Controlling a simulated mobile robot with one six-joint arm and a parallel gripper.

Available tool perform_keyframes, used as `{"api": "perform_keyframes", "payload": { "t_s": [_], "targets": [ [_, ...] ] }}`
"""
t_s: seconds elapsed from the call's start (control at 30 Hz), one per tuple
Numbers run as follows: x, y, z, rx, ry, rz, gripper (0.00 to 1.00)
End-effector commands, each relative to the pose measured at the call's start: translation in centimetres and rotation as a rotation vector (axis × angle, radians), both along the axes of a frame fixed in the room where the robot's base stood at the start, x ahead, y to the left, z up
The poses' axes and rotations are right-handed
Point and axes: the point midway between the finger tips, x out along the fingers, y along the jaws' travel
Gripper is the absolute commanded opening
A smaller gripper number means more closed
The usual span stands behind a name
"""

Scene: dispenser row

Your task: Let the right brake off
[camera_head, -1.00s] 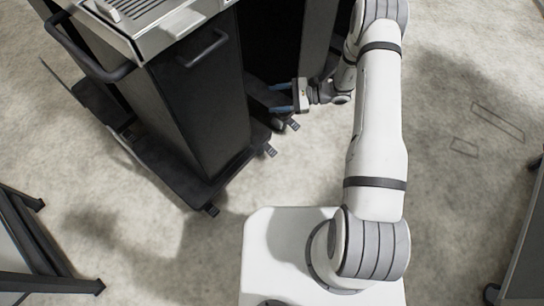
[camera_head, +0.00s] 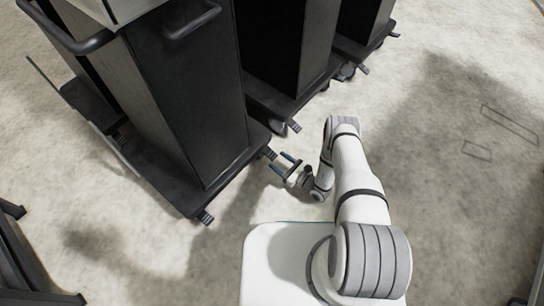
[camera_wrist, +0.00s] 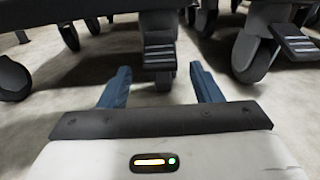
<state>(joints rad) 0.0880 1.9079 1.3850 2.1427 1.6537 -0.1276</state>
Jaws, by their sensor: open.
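The nearest black dispenser cart (camera_head: 190,95) stands on casters at the left in the head view. Its right brake pedal (camera_head: 268,153) sticks out at the right front corner, its left one (camera_head: 206,217) at the left front corner. My gripper (camera_head: 279,161) is open and empty, low near the floor, just in front of the right pedal. In the wrist view, a ridged grey pedal (camera_wrist: 159,52) above a caster appears between my blue fingertips (camera_wrist: 160,72), apparently beyond them. I cannot tell whether it is pressed down or up.
A second black cart (camera_head: 285,45) stands close to the right, with its own pedal (camera_head: 294,127); a neighbouring caster and pedal (camera_wrist: 295,42) also show in the wrist view. A further cart (camera_head: 362,20) is behind. Dark frame legs (camera_head: 25,255) stand lower left. The floor at the right is clear.

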Motion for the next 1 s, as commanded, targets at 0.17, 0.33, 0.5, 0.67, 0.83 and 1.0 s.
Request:
{"api": "perform_keyframes", "payload": {
  "t_s": [0.17, 0.33, 0.5, 0.67, 0.83, 1.0],
  "targets": [
    [1.8, 2.6, -0.2, 0.0, -0.001, 0.006, 0.58],
    [3.1, 4.0, -0.1, -0.001, -0.001, 0.004, 0.58],
    [3.4, 4.5, 0.0, 0.001, 0.001, 0.003, 0.58],
    [3.4, 4.5, 0.1, 0.0, 0.001, 0.003, 0.58],
    [3.4, 4.5, 0.0, 0.0, 0.001, 0.003, 0.48],
    [3.4, 4.5, 0.0, 0.0, 0.001, 0.003, 0.34]
  ]
}}
